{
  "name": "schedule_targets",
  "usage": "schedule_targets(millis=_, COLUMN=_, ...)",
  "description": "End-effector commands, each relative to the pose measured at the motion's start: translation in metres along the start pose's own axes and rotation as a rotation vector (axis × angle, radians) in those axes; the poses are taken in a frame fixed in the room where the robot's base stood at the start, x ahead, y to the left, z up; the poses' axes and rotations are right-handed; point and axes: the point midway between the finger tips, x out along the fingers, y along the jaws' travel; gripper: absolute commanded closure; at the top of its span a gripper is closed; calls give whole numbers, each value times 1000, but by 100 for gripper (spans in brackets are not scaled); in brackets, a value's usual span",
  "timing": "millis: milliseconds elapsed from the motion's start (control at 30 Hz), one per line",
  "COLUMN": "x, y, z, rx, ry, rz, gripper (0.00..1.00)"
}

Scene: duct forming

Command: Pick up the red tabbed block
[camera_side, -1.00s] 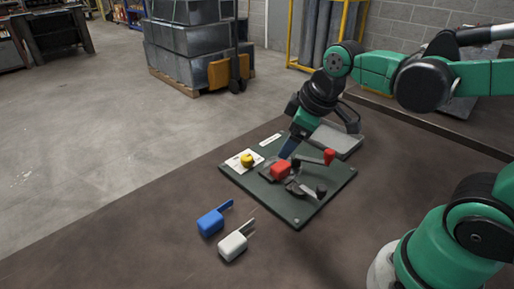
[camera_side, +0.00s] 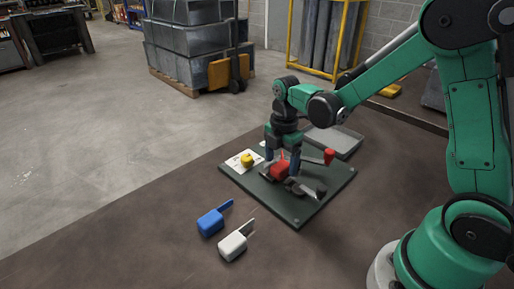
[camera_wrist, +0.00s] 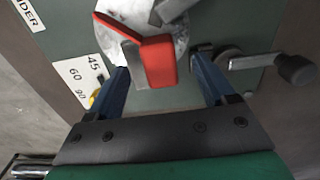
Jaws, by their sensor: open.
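The red tabbed block (camera_side: 280,170) sits on the dark green fixture board (camera_side: 300,212), on a round metal plate that shows in the wrist view. In the wrist view the red block (camera_wrist: 158,60) lies between the fingers, with a grey tab-like piece along its left side. My gripper (camera_side: 282,160) points down over the block in the side view. In the wrist view its two blue fingers (camera_wrist: 163,85) stand apart, one on each side of the block. I cannot tell whether either finger touches it.
A lever with a red knob (camera_side: 329,156) and a dark-knobbed handle (camera_side: 320,192) stand close by on the board. A yellow knob (camera_side: 247,160) sits on a white dial card. A blue block (camera_side: 211,222) and a white block (camera_side: 233,245) lie in front. A grey tray (camera_side: 335,141) is behind.

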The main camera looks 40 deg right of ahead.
Motion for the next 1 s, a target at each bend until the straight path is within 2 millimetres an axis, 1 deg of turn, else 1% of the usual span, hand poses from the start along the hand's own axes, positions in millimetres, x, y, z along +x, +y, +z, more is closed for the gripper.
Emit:
schedule_targets(millis=33, x=4, y=0, z=0, rx=0, ry=0, rz=0, gripper=24)
schedule_targets(millis=133, x=8, y=0, z=0, rx=1, ry=0, rz=1, gripper=24)
schedule_targets(millis=367, x=8, y=0, z=0, rx=1, ry=0, rz=1, gripper=24)
schedule_targets(millis=467, x=8, y=0, z=0, rx=1, ry=0, rz=1, gripper=49)
schedule_targets(millis=500, x=8, y=0, z=0, rx=1, ry=0, rz=1, gripper=61)
schedule_targets(millis=567, x=8, y=0, z=0, rx=1, ry=0, rz=1, gripper=78)
schedule_targets(millis=600, x=8, y=0, z=0, rx=1, ry=0, rz=1, gripper=89)
schedule_targets(millis=633, x=8, y=0, z=0, rx=1, ry=0, rz=1, gripper=98)
schedule_targets(millis=667, x=8, y=0, z=0, rx=1, ry=0, rz=1, gripper=100)
schedule_targets(millis=1000, x=6, y=0, z=0, rx=1, ry=0, rz=1, gripper=100)
